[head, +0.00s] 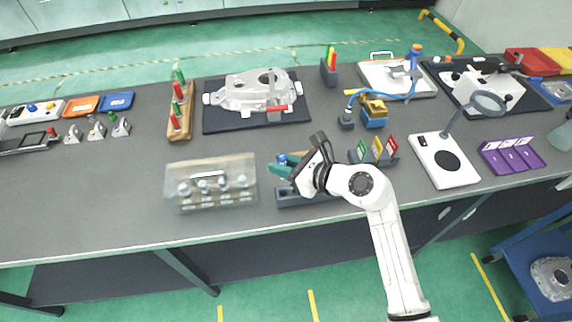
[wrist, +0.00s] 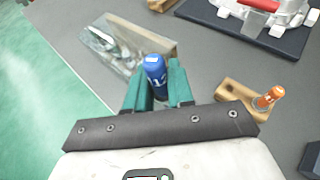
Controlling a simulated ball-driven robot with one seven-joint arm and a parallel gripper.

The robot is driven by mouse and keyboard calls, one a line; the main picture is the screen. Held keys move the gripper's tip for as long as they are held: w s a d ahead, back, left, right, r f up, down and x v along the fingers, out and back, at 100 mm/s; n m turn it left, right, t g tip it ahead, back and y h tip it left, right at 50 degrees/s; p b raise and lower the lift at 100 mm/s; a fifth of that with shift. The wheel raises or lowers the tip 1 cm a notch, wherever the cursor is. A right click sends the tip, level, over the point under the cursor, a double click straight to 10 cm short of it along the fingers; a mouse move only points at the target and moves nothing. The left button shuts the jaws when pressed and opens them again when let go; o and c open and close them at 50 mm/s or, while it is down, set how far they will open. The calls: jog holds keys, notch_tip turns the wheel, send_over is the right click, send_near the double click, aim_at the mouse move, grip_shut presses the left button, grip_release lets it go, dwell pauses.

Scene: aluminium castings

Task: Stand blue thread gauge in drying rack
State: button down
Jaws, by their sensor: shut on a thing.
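The blue thread gauge (wrist: 155,70) is between the two teal fingers of my gripper (wrist: 157,82) in the wrist view, with white marking on its blue end. My gripper (head: 284,168) is shut on it above the front middle of the bench. A small blue part of the gauge (head: 282,159) shows in the head view; its lower part is hidden. A wooden rack (head: 187,128) with red and green pieces standing in it is at the back left. I cannot tell whether this is the drying rack.
A clear-covered case (head: 210,185) with metal pieces is left of my gripper. A small wooden holder with an orange-topped piece (wrist: 270,97) is right of the fingers in the wrist view. A dark block (head: 290,196) lies in front. A casting (head: 245,92) sits behind on a dark mat.

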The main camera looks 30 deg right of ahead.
jog(key=shift+r+p, duration=0.1)
jog(key=shift+p, duration=0.25)
jog(key=b, duration=0.4)
send_over(284, 187)
jog(key=s, duration=0.1)
jog(key=shift+s+a+f, duration=0.1)
jog(key=shift+a+f, duration=0.1)
jog(key=shift+f, duration=1.3)
jog(key=shift+s+a+f, duration=0.1)
jog(key=shift+a+f, duration=0.1)
jog(key=shift+f, duration=1.3)
jog(key=shift+p, duration=0.75)
jog(key=shift+f+b, duration=1.25)
jog(key=shift+f, duration=0.6)
jog(key=c, duration=0.9)
grip_release()
